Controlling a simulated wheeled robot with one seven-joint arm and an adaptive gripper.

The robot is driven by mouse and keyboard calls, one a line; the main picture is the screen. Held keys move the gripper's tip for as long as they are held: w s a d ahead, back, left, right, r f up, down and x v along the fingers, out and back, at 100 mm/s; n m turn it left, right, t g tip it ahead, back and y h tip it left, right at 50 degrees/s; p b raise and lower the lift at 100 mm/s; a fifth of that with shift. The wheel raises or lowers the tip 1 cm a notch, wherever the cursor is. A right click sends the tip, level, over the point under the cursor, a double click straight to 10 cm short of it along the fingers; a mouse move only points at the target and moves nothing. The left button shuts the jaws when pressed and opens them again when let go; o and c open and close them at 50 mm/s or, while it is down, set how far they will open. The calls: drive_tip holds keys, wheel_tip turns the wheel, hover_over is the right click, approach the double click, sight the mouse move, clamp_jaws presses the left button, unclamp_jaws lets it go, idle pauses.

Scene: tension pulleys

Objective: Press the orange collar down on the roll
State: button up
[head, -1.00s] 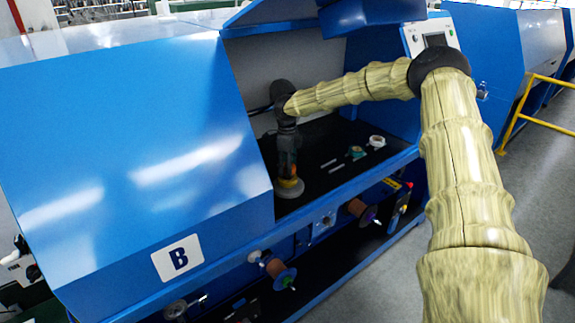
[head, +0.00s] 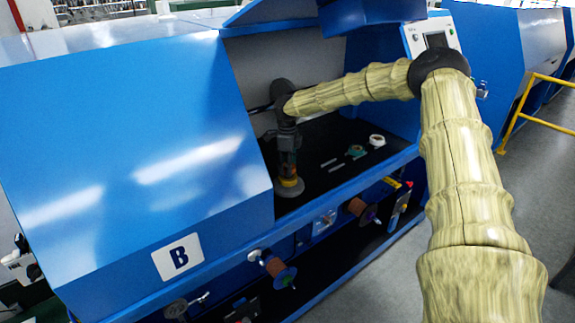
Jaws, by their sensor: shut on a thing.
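My gripper (head: 288,166) points straight down inside the open bay of the blue machine, near its left side. It is shut on the orange collar (head: 289,182), which shows as a small orange-yellow band just under the fingers. A wider grey round piece, seemingly the roll (head: 291,190), shows directly below the collar. The collar looks upright and in line with it. The fingers and collar are small and dark here, so I cannot tell whether the collar touches the roll or is slightly above it.
On the black bay floor (head: 335,179) to the right lie a white ring (head: 377,141), a green-and-tan part (head: 356,152) and small pale strips (head: 329,164). The blue hood (head: 130,130) closes in on the left. The bay's blue front edge (head: 345,184) runs below.

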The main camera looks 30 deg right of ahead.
drive_tip(key=shift+f+b, duration=0.45)
drive_tip(key=shift+f, duration=0.75)
idle(0.4)
drive_tip(key=o, duration=1.1)
drive_tip(key=shift+r, duration=0.15)
wheel_tip(320, 180, up, 12)
drive_tip(key=shift+f, duration=0.15)
drive_tip(key=shift+f, duration=0.1)
